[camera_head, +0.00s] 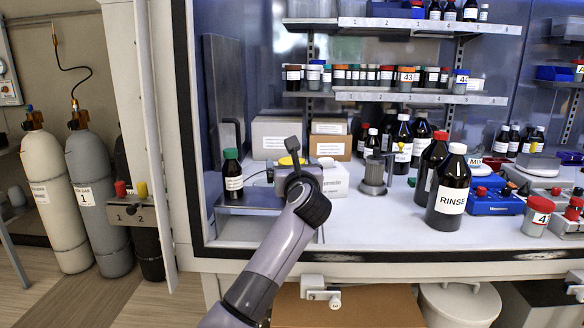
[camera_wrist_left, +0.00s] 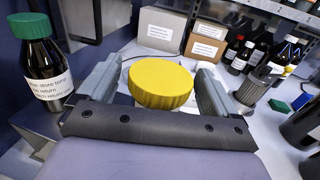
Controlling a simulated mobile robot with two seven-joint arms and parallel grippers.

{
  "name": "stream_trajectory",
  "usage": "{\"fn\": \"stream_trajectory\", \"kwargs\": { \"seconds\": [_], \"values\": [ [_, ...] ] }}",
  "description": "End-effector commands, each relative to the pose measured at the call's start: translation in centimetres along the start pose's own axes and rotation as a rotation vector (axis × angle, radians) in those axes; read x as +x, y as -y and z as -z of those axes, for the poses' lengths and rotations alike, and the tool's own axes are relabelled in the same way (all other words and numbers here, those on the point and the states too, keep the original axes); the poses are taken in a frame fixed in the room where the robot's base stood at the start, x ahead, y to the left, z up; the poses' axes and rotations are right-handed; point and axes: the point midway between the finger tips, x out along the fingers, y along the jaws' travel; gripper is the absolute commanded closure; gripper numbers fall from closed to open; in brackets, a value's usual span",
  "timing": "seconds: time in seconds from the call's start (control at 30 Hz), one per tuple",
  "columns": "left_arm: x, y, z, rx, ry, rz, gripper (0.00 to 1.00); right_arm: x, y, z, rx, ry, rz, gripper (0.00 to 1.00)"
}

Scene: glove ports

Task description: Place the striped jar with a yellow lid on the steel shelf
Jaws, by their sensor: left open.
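The jar's yellow lid (camera_wrist_left: 160,82) fills the middle of the left wrist view. Its body is hidden below the lid, so I cannot see the stripes. A sliver of the lid (camera_head: 289,160) shows in the head view behind my left gripper (camera_head: 296,172). That gripper is open, with one finger on each side of the lid and a small gap visible at each. A low steel shelf (camera_head: 238,202) stands at the left of the white worktop, with a green-capped bottle (camera_head: 232,172) on it. My right gripper is not in view.
Cardboard boxes (camera_head: 277,135) stand behind the jar. A grey metal cylinder (camera_head: 374,175) and dark bottles, one labelled RINSE (camera_head: 449,190), stand to the right. Numbered wall shelves (camera_head: 420,97) hold small jars above. The cabinet's front frame (camera_head: 184,120) bounds the left.

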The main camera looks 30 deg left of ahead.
Motion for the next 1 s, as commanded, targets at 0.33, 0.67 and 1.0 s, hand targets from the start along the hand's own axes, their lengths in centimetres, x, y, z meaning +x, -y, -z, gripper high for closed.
{"fn": "stream_trajectory", "kwargs": {
  "seconds": [0.33,0.67,1.0],
  "values": [
    [-3.0,0.1,-0.1,-0.005,-0.002,0.004,0.08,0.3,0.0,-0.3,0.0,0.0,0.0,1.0],
    [-9.2,0.1,-0.1,-0.004,-0.001,0.003,0.08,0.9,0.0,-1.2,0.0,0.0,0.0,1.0],
    [-12.0,0.0,-0.2,0.0,0.0,-0.001,0.08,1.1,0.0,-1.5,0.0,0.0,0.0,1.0]
  ]
}}
